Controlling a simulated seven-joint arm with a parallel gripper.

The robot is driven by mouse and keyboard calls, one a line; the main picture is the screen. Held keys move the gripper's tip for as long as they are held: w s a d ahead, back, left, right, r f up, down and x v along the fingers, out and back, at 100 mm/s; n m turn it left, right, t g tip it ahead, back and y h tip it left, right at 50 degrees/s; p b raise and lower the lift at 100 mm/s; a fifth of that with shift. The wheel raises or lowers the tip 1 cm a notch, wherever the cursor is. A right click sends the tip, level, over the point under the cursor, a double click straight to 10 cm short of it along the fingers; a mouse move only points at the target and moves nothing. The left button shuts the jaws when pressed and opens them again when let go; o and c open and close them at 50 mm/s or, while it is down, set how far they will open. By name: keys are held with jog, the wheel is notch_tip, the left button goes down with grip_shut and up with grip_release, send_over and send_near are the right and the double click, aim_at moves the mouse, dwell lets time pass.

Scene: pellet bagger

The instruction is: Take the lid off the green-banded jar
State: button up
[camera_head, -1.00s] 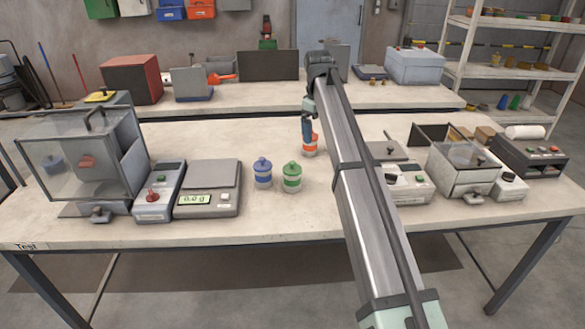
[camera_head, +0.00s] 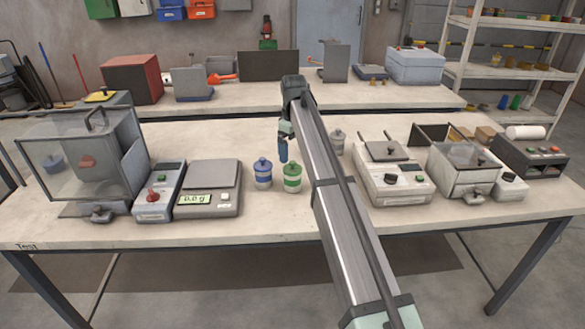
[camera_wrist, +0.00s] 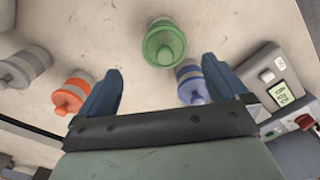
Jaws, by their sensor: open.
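The green-banded jar (camera_head: 292,180) stands upright on the near bench, just right of the blue-banded jar (camera_head: 263,175). Its green lid (camera_head: 292,167) with a knob is on it. In the wrist view the green-banded jar (camera_wrist: 164,45) lies ahead of the fingertips, roughly centred between them. My gripper (camera_head: 283,158) is above and slightly behind the jars, not touching them. In the wrist view my gripper (camera_wrist: 160,68) has its fingers wide apart with nothing held. The blue-banded jar (camera_wrist: 191,84) is partly hidden by the right finger there.
An orange-banded jar (camera_wrist: 72,94) and a grey-banded jar (camera_wrist: 25,68) stand to the left in the wrist view; my arm hides the orange one in the head view. A scale (camera_head: 208,185) stands left of the jars, a hot plate-like device (camera_head: 392,177) to the right. The bench front is clear.

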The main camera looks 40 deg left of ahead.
aim_at(293, 162)
jog(key=shift+s+d+f, duration=0.1)
jog(key=shift+s+f, duration=0.1)
jog(key=shift+f, duration=1.15)
jog(key=shift+s+f, duration=0.15)
jog(key=shift+f, duration=1.15)
jog(key=shift+c, duration=0.4)
jog(key=c, duration=1)
jog(key=shift+r, duration=0.15)
